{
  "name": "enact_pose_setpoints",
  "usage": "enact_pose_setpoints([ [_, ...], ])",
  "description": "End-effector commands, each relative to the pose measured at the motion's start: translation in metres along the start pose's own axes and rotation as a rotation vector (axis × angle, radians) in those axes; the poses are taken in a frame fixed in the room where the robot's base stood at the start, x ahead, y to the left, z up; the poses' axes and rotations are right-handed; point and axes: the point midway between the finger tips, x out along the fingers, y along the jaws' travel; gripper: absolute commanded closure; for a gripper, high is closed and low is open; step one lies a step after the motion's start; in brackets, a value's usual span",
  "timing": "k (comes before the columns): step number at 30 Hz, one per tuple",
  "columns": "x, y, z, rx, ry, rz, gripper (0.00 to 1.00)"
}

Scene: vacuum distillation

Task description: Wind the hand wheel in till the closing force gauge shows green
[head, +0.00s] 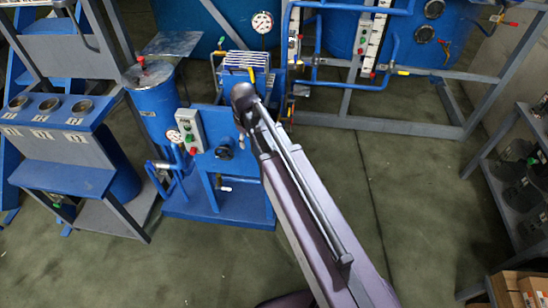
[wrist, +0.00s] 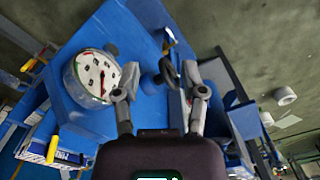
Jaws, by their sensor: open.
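My gripper (wrist: 160,82) is open in the wrist view, with one finger on each side of a dark rounded part (wrist: 167,72) that may be the hand wheel or its hub. I cannot tell whether they touch. A round white-faced gauge (wrist: 92,77) with a dark needle and a red mark sits left of the fingers; its exact reading is too small to tell. In the head view, a white gauge (head: 262,22) stands above the plate stack (head: 248,62) of the blue press. My arm hides the area in front of the press, and the fingertips cannot be made out there.
A blue tank (head: 155,105) and a switch box (head: 190,130) stand left of my arm. A blue rack with cups (head: 45,105) is farther left. A grey frame (head: 385,122) stands behind, and shelving (head: 520,170) stands right. The floor (head: 420,220) between is clear.

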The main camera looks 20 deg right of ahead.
Motion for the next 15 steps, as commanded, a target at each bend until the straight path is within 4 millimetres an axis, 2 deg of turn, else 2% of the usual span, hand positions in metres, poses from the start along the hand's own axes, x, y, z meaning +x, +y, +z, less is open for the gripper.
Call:
enact_pose_setpoints([
  [1, 0.0, -0.001, 0.011, 0.03, 0.0, 0.0, 0.46],
  [15, -0.002, -0.003, 0.076, 0.329, 0.0, 0.0, 0.46],
])
